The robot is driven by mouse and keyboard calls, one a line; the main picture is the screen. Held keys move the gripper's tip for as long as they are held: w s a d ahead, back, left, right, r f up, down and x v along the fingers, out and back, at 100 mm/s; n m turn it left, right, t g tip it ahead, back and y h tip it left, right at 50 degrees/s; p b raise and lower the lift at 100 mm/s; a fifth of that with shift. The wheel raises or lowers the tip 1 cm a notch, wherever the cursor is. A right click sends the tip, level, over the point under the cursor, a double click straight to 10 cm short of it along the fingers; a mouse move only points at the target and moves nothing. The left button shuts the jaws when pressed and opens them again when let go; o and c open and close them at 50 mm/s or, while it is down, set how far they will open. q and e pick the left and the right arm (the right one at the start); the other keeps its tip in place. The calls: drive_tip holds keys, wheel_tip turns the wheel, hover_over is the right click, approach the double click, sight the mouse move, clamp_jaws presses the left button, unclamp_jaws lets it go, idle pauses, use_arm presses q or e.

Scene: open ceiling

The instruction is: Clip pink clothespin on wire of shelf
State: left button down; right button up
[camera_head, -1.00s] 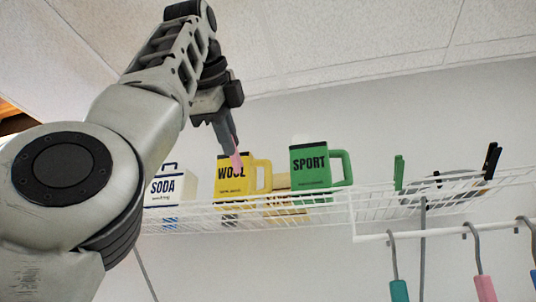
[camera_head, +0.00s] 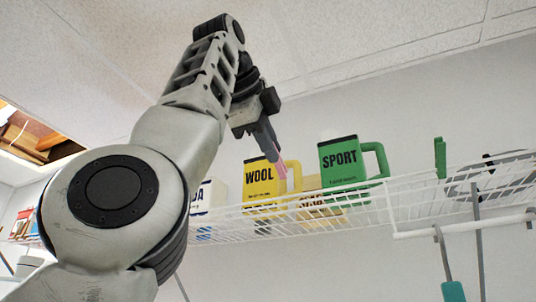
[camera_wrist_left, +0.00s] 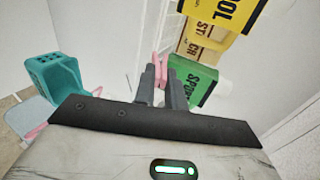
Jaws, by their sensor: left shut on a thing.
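The pink clothespin (camera_head: 281,169) is held in the fingers of my left gripper (camera_head: 272,149), which is shut on it. In the head view it hangs in front of the yellow WOOL jug, above the front edge of the white wire shelf (camera_head: 392,207). I see no contact between it and a wire. In the left wrist view the clothespin (camera_wrist_left: 161,66) sticks out beyond the fingertips of the left gripper (camera_wrist_left: 161,80). A green clothespin (camera_head: 440,157) stands upright at the shelf edge to the right. My right gripper is not in view.
The yellow WOOL jug (camera_head: 259,188), green SPORT jug (camera_head: 341,166) and a partly hidden white box (camera_head: 205,198) stand on the shelf. A teal hanging item (camera_head: 453,291) is below right. Room is free above the shelf edge between the SPORT jug and green clothespin.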

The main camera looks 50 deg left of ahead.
sight(282, 175)
use_arm(q)
drive_tip(key=shift+f+b+x, duration=0.25)
drive_tip(key=shift+b+x, duration=0.15)
drive_tip(key=shift+x, duration=1.4)
drive_tip(key=shift+s, duration=0.15)
drive_tip(key=shift+f, duration=0.15)
drive_tip(key=shift+f+b+x, duration=0.25)
drive_tip(key=shift+b+x, duration=0.15)
drive_tip(key=shift+x, duration=0.7)
idle(0.5)
drive_tip(key=c, duration=1.2)
unclamp_jaws()
drive_tip(key=shift+s, duration=0.1)
drive_tip(key=shift+c, duration=0.2)
drive_tip(key=shift+r, duration=0.1)
drive_tip(key=shift+p+v, duration=0.4)
drive_tip(key=shift+v, duration=2.6)
